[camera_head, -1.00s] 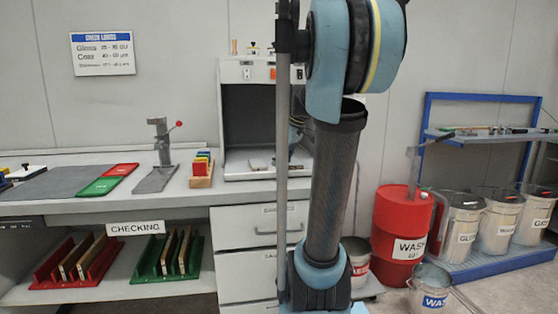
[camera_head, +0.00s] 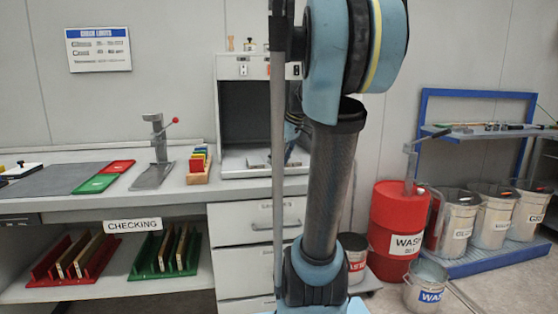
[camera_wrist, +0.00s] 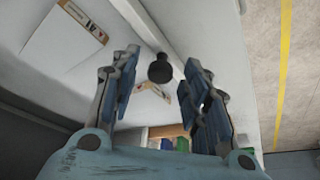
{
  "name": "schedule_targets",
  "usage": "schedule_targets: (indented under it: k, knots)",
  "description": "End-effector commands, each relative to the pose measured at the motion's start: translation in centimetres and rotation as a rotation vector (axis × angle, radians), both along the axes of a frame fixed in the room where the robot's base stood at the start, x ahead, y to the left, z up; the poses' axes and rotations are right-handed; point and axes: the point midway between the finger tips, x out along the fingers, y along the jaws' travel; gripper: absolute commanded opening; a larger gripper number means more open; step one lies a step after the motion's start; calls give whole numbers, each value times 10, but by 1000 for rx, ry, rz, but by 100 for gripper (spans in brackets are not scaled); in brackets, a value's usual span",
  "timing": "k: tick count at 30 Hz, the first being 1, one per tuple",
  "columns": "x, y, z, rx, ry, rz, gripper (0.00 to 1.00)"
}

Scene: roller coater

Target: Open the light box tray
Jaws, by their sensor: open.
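The light box (camera_head: 240,75) stands on the counter, a grey box with a dark open front. Its pale tray (camera_head: 236,161) lies at the bottom of the opening, and my arm hides its right part. In the wrist view the tray (camera_wrist: 150,20) shows as a light surface with a raised edge and a round black knob (camera_wrist: 160,68). My gripper (camera_wrist: 163,72) is open, with one finger on each side of the knob in that view. No contact with the knob can be made out. In the head view my gripper is mostly hidden behind my arm.
Colored blocks in a wooden holder (camera_head: 199,166) and a lever stand (camera_head: 157,150) are left of the light box on the counter (camera_head: 60,205). Drawers (camera_head: 240,220) are below. A red drum (camera_head: 395,225) and several buckets stand at the right.

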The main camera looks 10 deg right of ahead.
Motion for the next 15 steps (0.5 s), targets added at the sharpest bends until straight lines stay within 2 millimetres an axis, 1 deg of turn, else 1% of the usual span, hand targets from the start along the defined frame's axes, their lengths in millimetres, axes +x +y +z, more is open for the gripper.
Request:
schedule_targets:
  k: [4, 8, 11, 15]
  knots:
    - [-1, -1, 2, 0, 0, 0, 42]
    - [-4, -4, 13, 1, 1, -2, 42]
    - [-8, -8, 27, 0, 1, -2, 42]
    - [-15, -16, 52, 0, 1, -2, 42]
